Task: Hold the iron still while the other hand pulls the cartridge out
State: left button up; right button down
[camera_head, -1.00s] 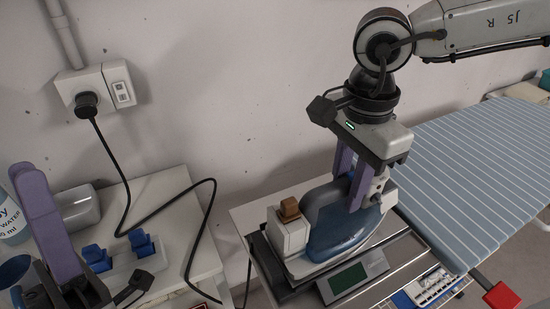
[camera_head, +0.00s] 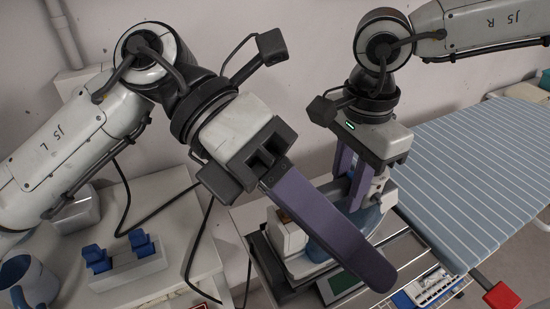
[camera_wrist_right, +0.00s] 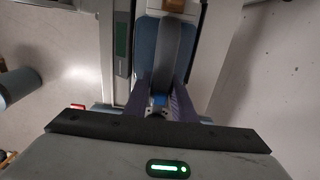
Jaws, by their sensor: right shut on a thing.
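The iron has a blue and pale grey body (camera_head: 320,252) and rests on the stand at the centre. My right gripper (camera_head: 357,190) is shut on its handle; the right wrist view shows the purple fingers (camera_wrist_right: 161,100) on either side of the handle (camera_wrist_right: 163,60). The white block at the iron's left end, seemingly the cartridge (camera_head: 290,238), has a brown tab that is mostly hidden. My left gripper (camera_head: 372,270) reaches across in front of the iron and covers much of it. Only one broad purple finger shows, so its opening cannot be told.
A striped ironing board (camera_head: 480,170) is at the right, with a red-tipped part (camera_head: 501,296) at its near edge. A white cabinet at the left holds a blue-switched block (camera_head: 122,264) and a blue mug (camera_head: 28,282). A black cord (camera_head: 190,262) hangs between cabinet and stand.

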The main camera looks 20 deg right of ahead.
jog(key=shift+r, duration=0.1)
pick_arm(q)
jog(key=w+a+f+t+y, duration=0.1)
jog(key=w+t+y, duration=0.3)
jog(key=w+t, duration=0.8)
jog(key=shift+g, duration=0.9)
jog(key=shift+w+x, duration=0.3)
jog(key=shift+x, duration=1.1)
jog(key=shift+w+x, duration=0.3)
jog(key=shift+x, duration=1.1)
jog(key=shift+w+x, duration=0.3)
jog(key=shift+x, duration=1.05)
jog(key=shift+a+f, duration=0.1)
jog(key=shift+f, duration=0.25)
pick_arm(e)
jog(key=shift+a, duration=0.15)
pick_arm(q)
grip_shut()
pick_arm(e)
jog(key=shift+r, duration=0.1)
pick_arm(q)
jog(key=shift+r, duration=0.1)
pick_arm(e)
jog(key=shift+s, duration=0.1)
